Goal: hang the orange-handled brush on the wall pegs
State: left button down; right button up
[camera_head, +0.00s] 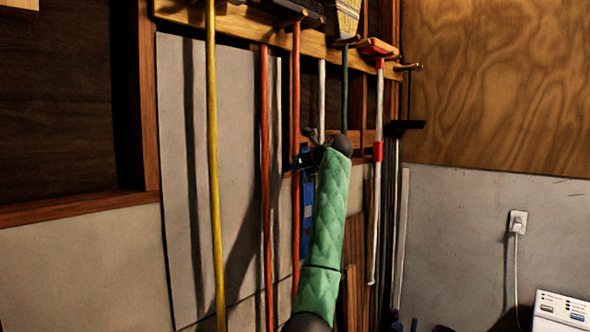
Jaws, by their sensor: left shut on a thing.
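An orange-handled brush (296,90) hangs upright before the wall rail, its dark head (303,8) at the top cut by the picture edge. The wooden rail with pegs (235,24) runs along the top, and a peg shows beside the head. I cannot tell whether the head rests on the pegs. My left gripper (300,160), at the end of my green-sleeved arm, is shut on the orange handle about midway down. My arm hides part of the wall behind it. My right gripper is not in view.
A yellow pole (213,180) and a second orange-red pole (266,190) stand to the left. A white-handled tool with a red head (377,48) hangs to the right, near an empty-looking peg (407,67). A blue object (307,205) is partly behind my arm.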

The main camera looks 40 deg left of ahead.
pick_arm(q)
jog(key=shift+f, duration=0.1)
dwell(0.6)
jog(key=shift+f, duration=0.7)
jog(key=c, duration=1.2)
grip_release()
